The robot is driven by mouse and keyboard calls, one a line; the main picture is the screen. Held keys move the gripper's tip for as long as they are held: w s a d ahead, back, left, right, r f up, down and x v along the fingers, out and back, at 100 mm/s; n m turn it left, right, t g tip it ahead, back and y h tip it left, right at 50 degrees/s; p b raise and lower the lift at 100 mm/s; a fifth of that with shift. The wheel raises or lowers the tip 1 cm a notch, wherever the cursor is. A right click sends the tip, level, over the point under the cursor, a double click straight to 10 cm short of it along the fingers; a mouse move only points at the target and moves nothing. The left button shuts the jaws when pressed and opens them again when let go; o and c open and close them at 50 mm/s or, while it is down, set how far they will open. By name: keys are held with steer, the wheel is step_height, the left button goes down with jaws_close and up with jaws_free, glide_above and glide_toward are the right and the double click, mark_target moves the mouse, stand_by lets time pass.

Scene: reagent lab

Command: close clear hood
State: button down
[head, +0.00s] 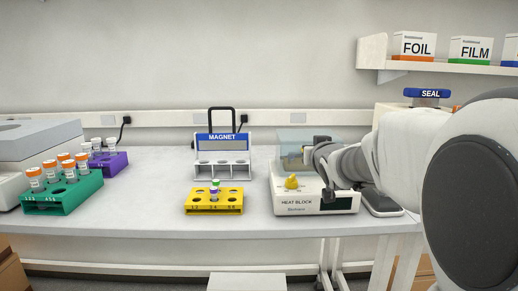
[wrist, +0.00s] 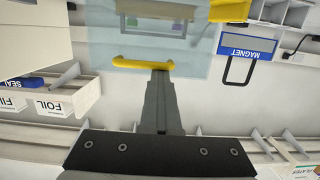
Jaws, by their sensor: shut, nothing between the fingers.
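The clear hood (head: 291,136) is a see-through bluish panel at the back of the white heat block (head: 290,203). It appears raised in the head view; its exact angle is hard to tell. In the wrist view the hood (wrist: 110,45) fills the top middle, with its yellow handle (wrist: 128,64) along the near edge. In the head view my wrist partly hides the hood and the block's right side.
A yellow tube rack (head: 214,208) and a white magnet stand (head: 221,172) are left of the heat block. Green (head: 62,203) and purple (head: 109,164) racks stand farther left. A shelf (head: 440,67) with FOIL and FILM boxes hangs at upper right.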

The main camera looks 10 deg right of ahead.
steer(key=shift+s+a+f+g, duration=0.1)
steer(key=shift+f+g, duration=0.2)
steer(key=shift+f, duration=0.8)
step_height(320, 180, up, 6)
steer(key=p, duration=0.3)
steer(key=s+a+f+n+g+y, duration=0.1)
steer(key=s+a+f+g, duration=0.3)
steer(key=s, duration=0.7)
steer(key=s+a+f+g+y, duration=0.1)
steer(key=s+a+f+g, duration=0.1)
steer(key=s+a+f, duration=0.65)
steer(key=s+a+f+n+g+y, duration=0.1)
steer(key=s+f+g, duration=0.3)
steer(key=s, duration=0.9)
step_height(320, 180, up, 23)
steer(key=p, duration=2.2)
steer(key=shift+s+f, duration=0.2)
steer(key=shift+s, duration=0.25)
